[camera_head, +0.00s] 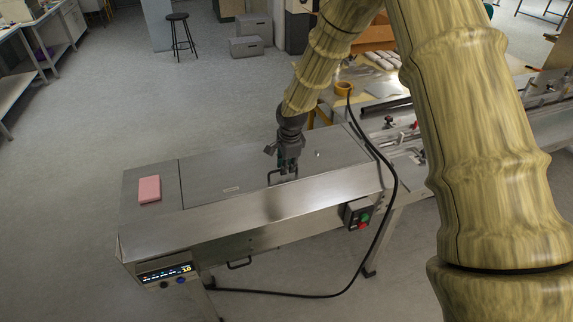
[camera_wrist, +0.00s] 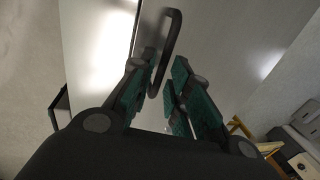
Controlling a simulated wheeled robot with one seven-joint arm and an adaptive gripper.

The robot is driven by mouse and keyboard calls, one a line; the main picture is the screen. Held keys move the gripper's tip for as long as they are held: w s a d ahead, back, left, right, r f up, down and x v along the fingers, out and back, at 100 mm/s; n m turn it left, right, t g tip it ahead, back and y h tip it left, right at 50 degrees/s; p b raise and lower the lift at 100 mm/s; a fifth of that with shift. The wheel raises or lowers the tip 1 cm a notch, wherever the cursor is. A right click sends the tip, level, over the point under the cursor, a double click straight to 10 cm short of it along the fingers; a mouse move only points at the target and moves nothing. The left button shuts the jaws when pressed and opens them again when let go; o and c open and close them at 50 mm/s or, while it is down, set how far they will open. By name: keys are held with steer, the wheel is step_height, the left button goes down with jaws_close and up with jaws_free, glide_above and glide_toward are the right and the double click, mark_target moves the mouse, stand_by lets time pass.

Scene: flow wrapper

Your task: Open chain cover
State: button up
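The chain cover (camera_head: 225,172) is a flat brushed-steel lid on top of the wrapper machine; it lies shut. A dark bar handle (camera_head: 271,178) stands on it. My gripper (camera_head: 286,172) points down at this handle and partly hides it. In the wrist view, the fingers of my gripper (camera_wrist: 159,100) are apart, with green pads. The handle (camera_wrist: 171,45) reaches down between them, close to the left finger. I cannot tell whether a finger touches it.
A pink block (camera_head: 149,189) lies on the left end of the machine top. A black cable (camera_head: 394,195) loops over the right side. A control box (camera_head: 360,214) with green and red buttons sits on the front. The floor to the left is clear.

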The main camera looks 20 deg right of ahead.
jaws_close()
steer(key=shift+w+r+g+p, duration=0.3)
steer(key=shift+r+p, duration=0.25)
steer(key=shift+r, duration=0.35)
steer(key=shift+g, duration=0.4)
steer(key=r, duration=0.1)
steer(key=w+r+p, duration=0.1)
steer(key=r, duration=0.2)
steer(key=shift+w+p, duration=0.3)
steer(key=shift+p, duration=0.1)
steer(key=shift+o, duration=1.8)
jaws_free()
steer(key=shift+f, duration=0.1)
steer(key=shift+o, duration=0.7)
steer(key=shift+w+f, duration=0.1)
steer(key=shift+f, duration=0.05)
